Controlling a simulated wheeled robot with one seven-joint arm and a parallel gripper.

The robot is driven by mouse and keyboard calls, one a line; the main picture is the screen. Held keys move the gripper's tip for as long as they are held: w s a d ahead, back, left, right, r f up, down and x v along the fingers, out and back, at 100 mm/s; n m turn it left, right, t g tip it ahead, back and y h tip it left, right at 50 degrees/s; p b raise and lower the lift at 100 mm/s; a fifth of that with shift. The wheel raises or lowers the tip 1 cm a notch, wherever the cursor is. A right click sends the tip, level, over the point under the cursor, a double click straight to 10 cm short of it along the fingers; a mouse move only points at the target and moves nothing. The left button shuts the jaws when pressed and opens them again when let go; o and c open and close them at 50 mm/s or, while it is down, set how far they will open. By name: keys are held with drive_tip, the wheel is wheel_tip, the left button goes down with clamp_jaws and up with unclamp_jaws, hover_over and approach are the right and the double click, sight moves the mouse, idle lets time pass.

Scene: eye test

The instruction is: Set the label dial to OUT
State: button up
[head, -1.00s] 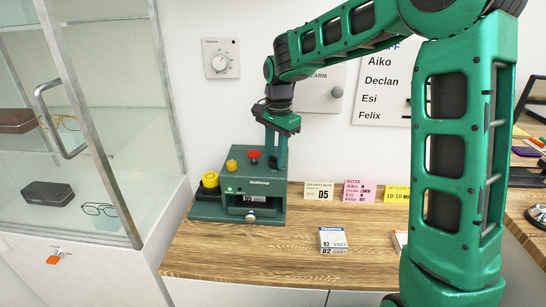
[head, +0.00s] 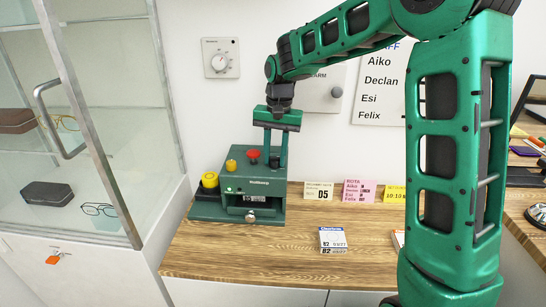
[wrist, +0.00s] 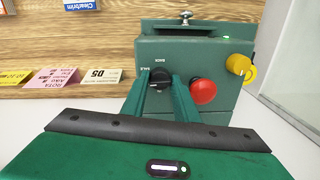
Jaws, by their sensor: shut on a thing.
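The green label machine (head: 268,185) stands on the wooden counter at the left; it also shows in the wrist view (wrist: 212,116). Its black dial (wrist: 161,76) is on top, beside a red button (wrist: 203,90). Print reading SALE and BACK shows near the dial in the wrist view; I cannot see the word OUT or read where the dial points. My gripper (head: 275,160) reaches down from above, its fingers shut on the dial. The fingers hide part of the dial.
A small labelled box (head: 333,238) lies on the counter, with cards (head: 358,191) along the wall. A glass cabinet (head: 110,130) stands close on the left.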

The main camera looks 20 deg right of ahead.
sight(278, 159)
drive_tip(key=shift+w+r+n, duration=0.15)
drive_tip(key=shift+n, duration=2.05)
drive_tip(key=shift+d, duration=0.1)
drive_tip(key=o, duration=0.9)
drive_tip(key=shift+o, duration=0.5)
wheel_tip(278, 159, up, 10)
drive_tip(key=shift+d+r, duration=0.25)
drive_tip(key=shift+d, duration=0.1)
